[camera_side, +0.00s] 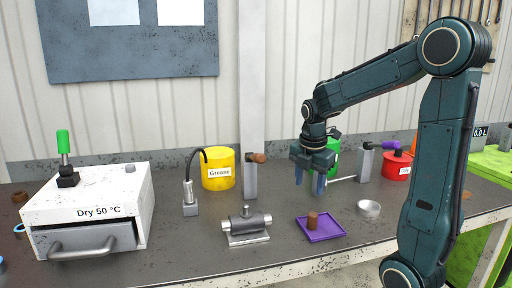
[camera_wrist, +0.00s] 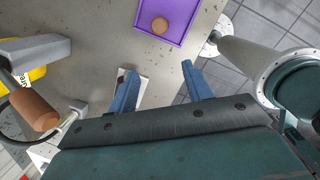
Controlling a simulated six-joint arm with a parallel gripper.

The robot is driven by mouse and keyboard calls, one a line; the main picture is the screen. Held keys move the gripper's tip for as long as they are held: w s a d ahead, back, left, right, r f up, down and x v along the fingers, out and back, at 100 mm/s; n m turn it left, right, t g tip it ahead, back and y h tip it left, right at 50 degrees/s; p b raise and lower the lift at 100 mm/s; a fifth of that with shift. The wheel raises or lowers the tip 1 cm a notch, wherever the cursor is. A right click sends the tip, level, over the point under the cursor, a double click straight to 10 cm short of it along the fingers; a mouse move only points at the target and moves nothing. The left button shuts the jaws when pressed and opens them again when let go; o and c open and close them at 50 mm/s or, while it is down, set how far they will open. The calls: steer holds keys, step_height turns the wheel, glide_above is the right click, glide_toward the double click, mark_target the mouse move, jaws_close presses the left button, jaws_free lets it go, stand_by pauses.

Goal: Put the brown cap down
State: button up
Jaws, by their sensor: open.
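A small brown cap (camera_side: 312,219) stands upright on the purple tray (camera_side: 325,235) near the front of the table. In the wrist view the brown cap (camera_wrist: 159,25) and the purple tray (camera_wrist: 179,33) are at the top, beyond my fingertips. My gripper (camera_side: 319,192) is open with its fingers pointing down, above and behind the tray in the side view. The wrist view shows my gripper's fingers (camera_wrist: 158,74) spread apart with nothing between them. The cap is apart from the fingers.
A grey post (camera_side: 250,181) bears a brown cylinder (camera_side: 258,158). A metal shaft block (camera_side: 248,226) stands left of the tray, a pale ring (camera_side: 369,208) right. Yellow grease (camera_side: 218,178) and red (camera_side: 396,168) tubs stand behind. A white dry oven (camera_side: 85,205) is at left.

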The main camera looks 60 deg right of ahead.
steer(key=s+a+r+m+t, duration=0.1)
steer(key=s+a+m, duration=0.1)
steer(key=a+m, duration=0.3)
steer(key=s+a+r+m+t+y, duration=0.1)
steer(key=s+a+r+m+t, duration=0.1)
steer(key=a+m, duration=0.3)
steer(key=s+a+r+m+t, duration=0.1)
steer(key=s+a+m, duration=0.3)
steer(key=a, duration=0.5)
steer(key=shift+s+a+r+m+t+y, duration=0.25)
steer(key=shift+r+m+t+y, duration=0.25)
steer(key=shift+m, duration=0.3)
